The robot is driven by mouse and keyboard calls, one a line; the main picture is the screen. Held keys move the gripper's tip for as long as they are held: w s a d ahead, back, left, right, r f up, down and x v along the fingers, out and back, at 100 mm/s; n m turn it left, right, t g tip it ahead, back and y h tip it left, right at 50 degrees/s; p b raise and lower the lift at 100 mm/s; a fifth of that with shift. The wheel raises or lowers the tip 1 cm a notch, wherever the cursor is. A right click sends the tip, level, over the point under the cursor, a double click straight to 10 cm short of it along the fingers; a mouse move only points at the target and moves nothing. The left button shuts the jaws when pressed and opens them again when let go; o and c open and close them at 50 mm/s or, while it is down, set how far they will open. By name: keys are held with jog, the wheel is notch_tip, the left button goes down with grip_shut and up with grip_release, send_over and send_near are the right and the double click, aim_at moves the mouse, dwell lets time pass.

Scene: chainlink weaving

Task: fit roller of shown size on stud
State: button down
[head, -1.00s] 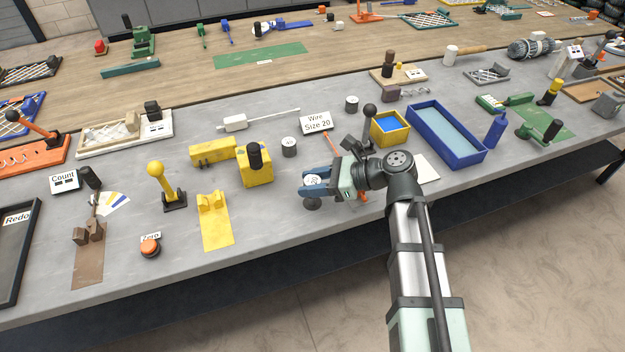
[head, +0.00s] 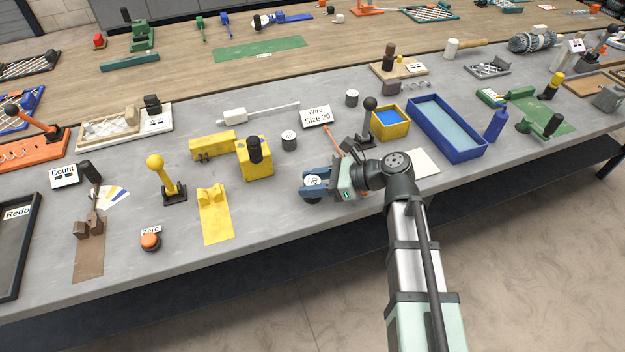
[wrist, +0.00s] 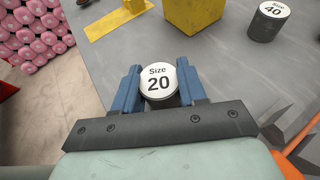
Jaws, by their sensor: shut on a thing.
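The sign (head: 317,117) reads "Wire Size 20". My gripper (head: 312,184) is shut on a roller (wrist: 159,84) with a white top marked "Size 20", held upright between the blue fingers (wrist: 130,90). In the head view the gripper is near the front edge of the grey bench, right of the yellow mat. Another grey roller (head: 289,141), marked "Size 40" in the wrist view (wrist: 269,22), stands behind. A third roller (head: 352,98) stands farther back. I cannot make out the stud.
A yellow block (head: 254,163) with a black knob and a yellow mat (head: 216,228) with a bracket lie to the left. A black-knobbed lever (head: 370,118), a yellow bin (head: 406,130) and a blue tray (head: 464,154) stand to the right.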

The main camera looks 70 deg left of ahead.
jog(key=shift+f, duration=1)
jog(key=c, duration=0.5)
grip_release()
jog(key=shift+c, duration=0.2)
jog(key=v, duration=1.4)
